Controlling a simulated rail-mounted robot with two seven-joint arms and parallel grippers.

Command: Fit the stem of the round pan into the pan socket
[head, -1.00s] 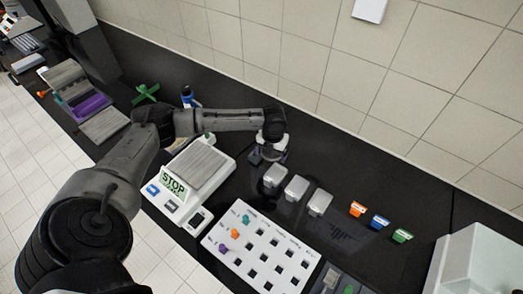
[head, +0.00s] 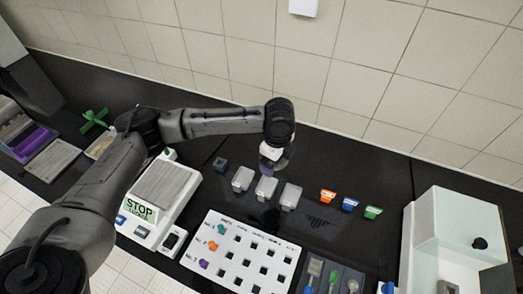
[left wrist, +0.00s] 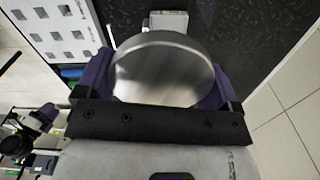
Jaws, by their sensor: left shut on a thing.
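The round pan (left wrist: 165,70) is a shallow shiny metal disc filling the middle of the left wrist view. My left gripper (left wrist: 158,82) is shut on it, with a purple finger at each side of its rim. In the head view my left gripper (head: 272,153) hangs above the dark counter, near the grey-white containers; the pan is hard to make out there. The pan's stem is hidden. I cannot tell for sure which thing is the pan socket; a small dark block (head: 220,164) stands on the counter left of my gripper.
Three grey-white containers (head: 242,179) stand just below my gripper. A white cabinet (head: 455,235) stands at right.

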